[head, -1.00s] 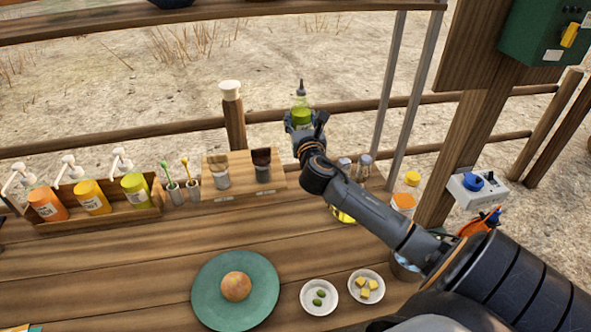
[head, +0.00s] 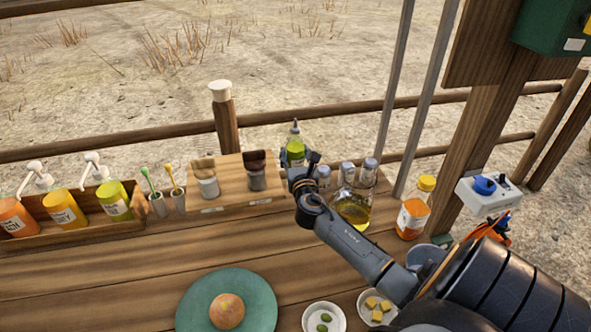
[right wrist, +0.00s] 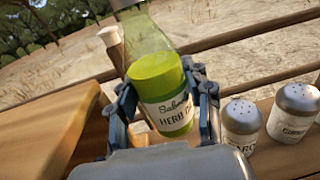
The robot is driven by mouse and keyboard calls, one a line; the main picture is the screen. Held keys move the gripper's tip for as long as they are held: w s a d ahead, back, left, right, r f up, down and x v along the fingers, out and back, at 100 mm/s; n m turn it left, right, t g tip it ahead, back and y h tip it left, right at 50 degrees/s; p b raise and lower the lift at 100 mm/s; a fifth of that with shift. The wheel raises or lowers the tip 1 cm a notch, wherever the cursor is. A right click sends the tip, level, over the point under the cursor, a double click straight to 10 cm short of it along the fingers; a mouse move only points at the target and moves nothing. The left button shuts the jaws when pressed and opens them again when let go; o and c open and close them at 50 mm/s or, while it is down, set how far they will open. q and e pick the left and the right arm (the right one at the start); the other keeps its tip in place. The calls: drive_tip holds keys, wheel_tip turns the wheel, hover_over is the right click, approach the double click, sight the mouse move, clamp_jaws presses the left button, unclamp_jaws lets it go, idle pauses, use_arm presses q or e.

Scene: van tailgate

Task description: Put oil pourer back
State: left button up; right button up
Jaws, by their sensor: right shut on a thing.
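In the right wrist view the pourer (right wrist: 165,95) stands between the two fingers, with the label reading "Herb" in part. It looks nearly upright. My left gripper is not in view.
The rack holds two jars (head: 207,180). A green plate (head: 263,290) and two small bowls (head: 324,312) stand in front. The middle table is clear.

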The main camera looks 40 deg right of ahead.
wheel_tip(320, 180, down, 4)
drive_tip(key=shift+r+b, duration=0.2)
drive_tip(key=shift+b, duration=0.25)
drive_tip(key=shift+w+d+f, duration=0.1)
drive_tip(key=shift+f, duration=0.55)
wheel_tip(320, 180, down, 3)
drive_tip(key=shift+f+b, duration=0.15)
drive_tip(key=shift+b, duration=0.75)
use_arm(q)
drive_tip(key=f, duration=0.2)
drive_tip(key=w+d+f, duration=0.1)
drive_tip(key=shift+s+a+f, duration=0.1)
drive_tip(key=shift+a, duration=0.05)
use_arm(e)
drive_tip(key=o, duration=1)
drive_tip(key=shift+f, duration=0.1)
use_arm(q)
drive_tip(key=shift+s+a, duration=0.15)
use_arm(e)
drive_tip(key=o, duration=0.4)
